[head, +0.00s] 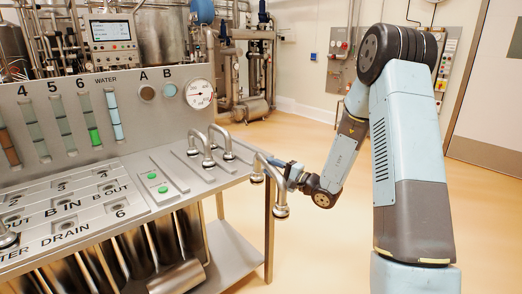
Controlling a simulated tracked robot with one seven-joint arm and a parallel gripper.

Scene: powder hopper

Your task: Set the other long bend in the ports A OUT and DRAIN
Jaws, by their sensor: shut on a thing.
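My gripper (288,170) is shut on a steel long bend (268,164), a U-shaped pipe with a collar at each end. The bend is held in the air off the right edge of the bench, its ends pointing down. The port plate (75,200) lies at the left, with labels B IN, B OUT, WATER and DRAIN (65,232). A partly cut-off label reading OUT (14,222) shows at the left edge. A steel fitting (7,237) at the left edge covers part of the plate; whether it is another bend I cannot tell.
Further steel bends (203,146) stand on the bench's right part, between the plate and my gripper. A plate with green buttons (157,182) is beside the ports. An upright panel (120,110) with gauge tubes and a dial (199,94) rises behind. Floor to the right is clear.

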